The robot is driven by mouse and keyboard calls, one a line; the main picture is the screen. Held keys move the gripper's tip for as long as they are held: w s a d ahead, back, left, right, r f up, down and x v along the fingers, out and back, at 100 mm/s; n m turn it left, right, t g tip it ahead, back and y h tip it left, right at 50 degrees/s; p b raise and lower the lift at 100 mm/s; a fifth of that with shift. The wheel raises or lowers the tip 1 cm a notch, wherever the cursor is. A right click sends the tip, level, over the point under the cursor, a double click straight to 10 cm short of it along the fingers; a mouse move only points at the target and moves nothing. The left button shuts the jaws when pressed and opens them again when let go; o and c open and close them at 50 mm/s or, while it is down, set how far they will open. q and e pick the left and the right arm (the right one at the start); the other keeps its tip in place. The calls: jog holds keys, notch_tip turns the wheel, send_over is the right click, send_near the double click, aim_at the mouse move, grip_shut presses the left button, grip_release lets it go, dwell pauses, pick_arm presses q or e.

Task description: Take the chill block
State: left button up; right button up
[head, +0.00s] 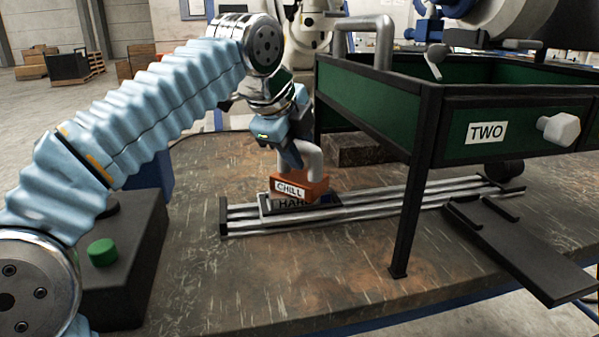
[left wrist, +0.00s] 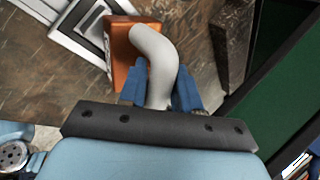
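The chill block is an orange-red block (head: 299,187) with a white CHILL label and a thick grey bent handle. It sits on a dark plate labelled HARD (head: 290,206), which rests on the metal rails; I see no clear gap between them. My left gripper (head: 289,155) comes down to the handle from above. In the left wrist view, the blue fingers of the gripper (left wrist: 160,88) lie close against both sides of the handle, and the chill block (left wrist: 122,68) shows beyond. They look shut on it. My right gripper is not in view.
A green box frame labelled TWO (head: 487,132) stands close right of the gripper, its black leg (head: 408,220) on the table. A black control box with a green button (head: 102,252) is at left. Metal rails (head: 390,201) run across the table.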

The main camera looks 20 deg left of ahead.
pick_arm(q)
grip_shut()
dwell(1.0)
jog(key=shift+r, duration=0.15)
